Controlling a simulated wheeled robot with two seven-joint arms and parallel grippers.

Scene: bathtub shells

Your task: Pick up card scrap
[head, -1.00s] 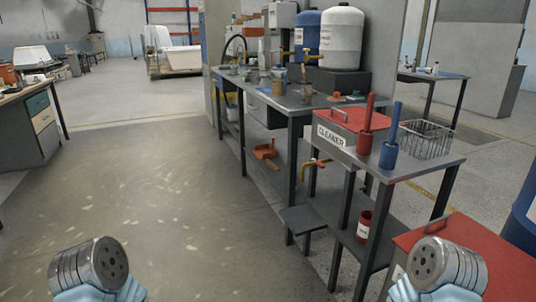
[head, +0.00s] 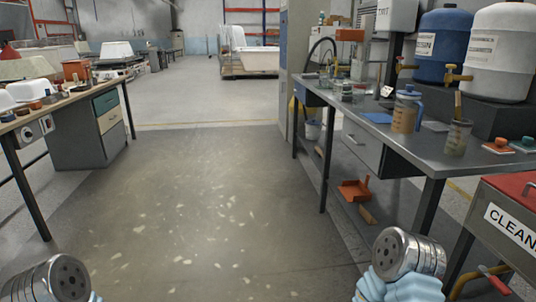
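No piece that I can clearly tell as card scrap shows. Many small pale flecks (head: 138,229) lie on the grey-brown floor mat in front of me; they are too small to tell whether any is card or just floor marks. Metal round-ended parts of my two arms, with light blue below them, show at the bottom left and bottom right. No gripper fingers show in the picture.
A long metal bench (head: 400,128) stands at right with jars, a blue drum (head: 440,42) and a white drum (head: 500,50). An orange dustpan (head: 355,190) lies beneath it. A workbench (head: 75,96) stands at left.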

